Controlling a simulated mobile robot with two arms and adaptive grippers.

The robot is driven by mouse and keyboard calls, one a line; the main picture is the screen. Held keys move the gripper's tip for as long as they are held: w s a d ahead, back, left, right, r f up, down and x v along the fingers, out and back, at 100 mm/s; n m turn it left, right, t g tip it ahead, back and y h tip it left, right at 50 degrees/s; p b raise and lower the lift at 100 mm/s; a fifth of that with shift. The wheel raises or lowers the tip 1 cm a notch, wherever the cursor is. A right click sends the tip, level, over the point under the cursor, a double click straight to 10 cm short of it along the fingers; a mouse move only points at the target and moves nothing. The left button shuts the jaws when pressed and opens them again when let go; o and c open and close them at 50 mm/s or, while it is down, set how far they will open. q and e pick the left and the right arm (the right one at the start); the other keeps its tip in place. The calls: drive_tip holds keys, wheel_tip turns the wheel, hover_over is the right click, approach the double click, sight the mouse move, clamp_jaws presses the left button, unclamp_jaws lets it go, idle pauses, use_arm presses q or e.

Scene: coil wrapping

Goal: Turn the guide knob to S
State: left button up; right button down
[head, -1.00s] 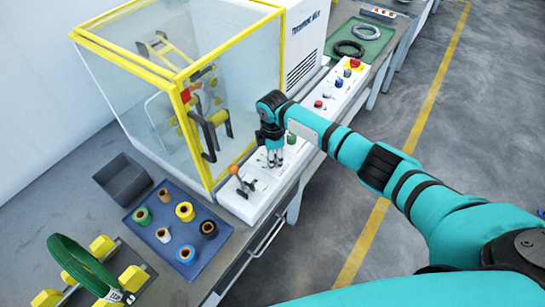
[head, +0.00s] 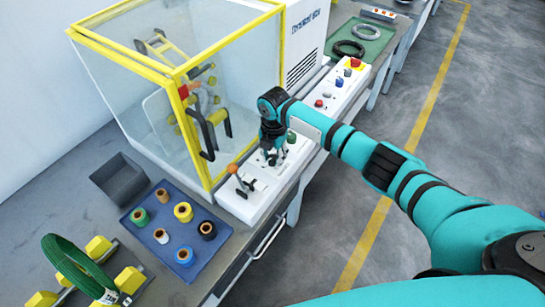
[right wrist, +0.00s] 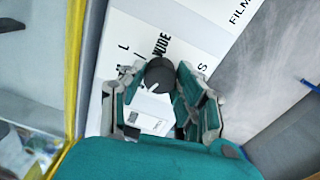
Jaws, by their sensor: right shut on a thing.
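The guide knob (right wrist: 160,75) is a small dark round knob on a white control panel (head: 243,208). In the right wrist view it sits between the two fingers of my right gripper (right wrist: 157,77), which is shut on it. A short white mark shows on the knob's lower left side in that view. Printed letters L and S stand at the panel's left and right of the knob, with partly covered lettering above it. In the head view the right gripper (head: 272,155) covers the knob. My left gripper is not in view.
A glass enclosure with yellow edges (head: 228,20) stands just left of the panel. An orange-tipped lever (head: 233,169), a green knob (head: 291,136) and a red button (head: 355,62) are on the panel. A blue mat (head: 208,262) holds several spools.

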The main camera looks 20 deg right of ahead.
sight(273, 158)
drive_tip(key=shift+w+r+n, duration=0.1)
drive_tip(key=shift+n, duration=0.4)
drive_tip(key=c, duration=0.9)
unclamp_jaws()
drive_tip(key=shift+c, duration=0.2)
wheel_tip(273, 158, up, 12)
